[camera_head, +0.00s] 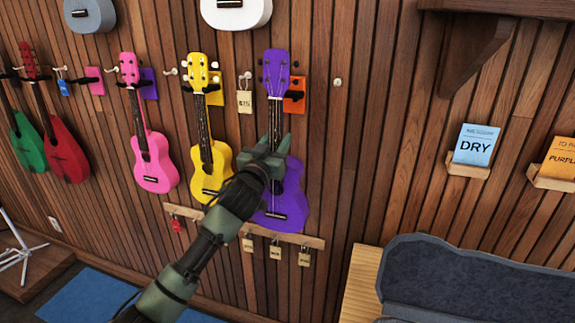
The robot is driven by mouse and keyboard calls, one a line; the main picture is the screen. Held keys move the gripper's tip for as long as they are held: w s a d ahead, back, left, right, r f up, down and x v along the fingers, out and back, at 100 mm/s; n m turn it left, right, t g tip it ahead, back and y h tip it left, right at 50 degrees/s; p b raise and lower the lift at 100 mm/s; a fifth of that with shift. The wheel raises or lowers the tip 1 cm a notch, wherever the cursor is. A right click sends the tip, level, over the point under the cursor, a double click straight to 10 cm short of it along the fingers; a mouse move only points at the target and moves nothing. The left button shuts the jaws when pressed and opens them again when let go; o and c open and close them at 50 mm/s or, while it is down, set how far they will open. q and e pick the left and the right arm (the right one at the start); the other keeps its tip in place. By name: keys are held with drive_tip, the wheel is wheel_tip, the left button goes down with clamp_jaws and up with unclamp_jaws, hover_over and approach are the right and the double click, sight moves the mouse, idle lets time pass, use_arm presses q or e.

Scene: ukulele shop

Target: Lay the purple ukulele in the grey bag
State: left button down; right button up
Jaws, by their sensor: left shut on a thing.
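The purple ukulele (294,195) is upright against the wooden wall, head up, in front of an orange wall plate. My left gripper (274,148) is shut on it around the lower neck, just above the body, and my arm covers part of its left side. Whether the head still rests in its hanger is hard to tell. The grey bag (480,278), with a dark blue-grey inside, lies open at the lower right and is cut off by the picture edge. My right gripper is not in view.
A yellow ukulele (209,165) hangs close on the left, with a pink one (153,165) beyond it. A rail with several tags (275,252) runs below. A light wooden surface (361,285) lies beside the bag. A blue card (474,145) reads DRY.

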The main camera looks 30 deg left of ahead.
use_arm(q)
drive_tip(key=shift+r+p+v, duration=0.15)
drive_tip(key=shift+p+v, duration=0.05)
drive_tip(key=shift+v, duration=0.75)
drive_tip(key=shift+r+p+v, duration=0.15)
drive_tip(key=shift+v, duration=0.8)
